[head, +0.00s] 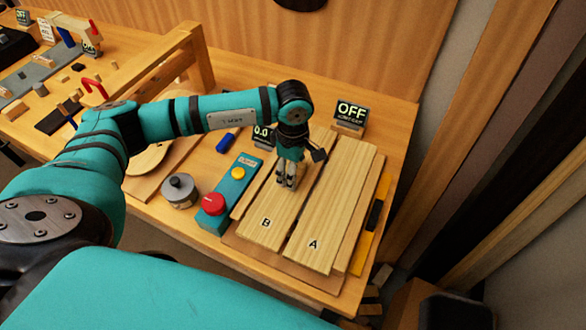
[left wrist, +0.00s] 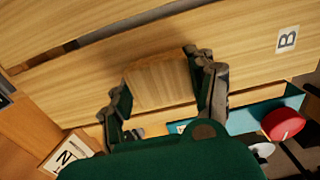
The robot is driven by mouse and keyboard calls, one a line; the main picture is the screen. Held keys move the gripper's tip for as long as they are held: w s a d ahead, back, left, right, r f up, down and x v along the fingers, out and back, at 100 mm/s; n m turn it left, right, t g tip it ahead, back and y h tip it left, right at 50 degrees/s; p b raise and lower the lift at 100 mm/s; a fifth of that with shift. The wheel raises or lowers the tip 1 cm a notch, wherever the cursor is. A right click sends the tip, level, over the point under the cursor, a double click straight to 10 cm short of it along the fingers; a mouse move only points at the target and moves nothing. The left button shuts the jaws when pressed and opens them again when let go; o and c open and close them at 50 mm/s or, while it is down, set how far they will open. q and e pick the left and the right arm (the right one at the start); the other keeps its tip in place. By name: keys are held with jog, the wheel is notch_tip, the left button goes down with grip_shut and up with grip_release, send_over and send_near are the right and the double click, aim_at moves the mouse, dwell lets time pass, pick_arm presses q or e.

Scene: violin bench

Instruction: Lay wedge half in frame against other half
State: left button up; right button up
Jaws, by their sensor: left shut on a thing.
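Wedge half A (head: 322,235) is a long pale wooden plank lying in the wooden frame (head: 285,277) on the bench. Wedge half B (head: 262,225) lies to its left, roughly parallel, with a narrow dark line between them. B's label also shows in the left wrist view (left wrist: 287,39). My left gripper (head: 286,180) points down at the upper middle of B. In the left wrist view my left gripper (left wrist: 168,95) has a finger on each side of a wooden block that appears to belong to B. The block's underside is hidden. My right gripper is not in view.
Left of the frame stand a teal control box (head: 232,190) with a red button (head: 213,204) and a grey round pot (head: 180,190). An OFF display (head: 350,112) stands behind. A yellow and black strip (head: 374,215) lies to the right, near the bench edge.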

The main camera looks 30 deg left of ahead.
pick_arm(q)
jog(key=shift+f+b, duration=0.1)
jog(key=shift+b, duration=0.2)
dwell(0.4)
jog(key=shift+d, duration=0.15)
dwell(1.1)
jog(key=shift+d, duration=0.55)
dwell(0.6)
jog(key=o, duration=1.5)
jog(key=shift+d, duration=0.1)
jog(key=shift+r, duration=0.35)
notch_tip(320, 180, up, 11)
jog(key=shift+r, duration=0.15)
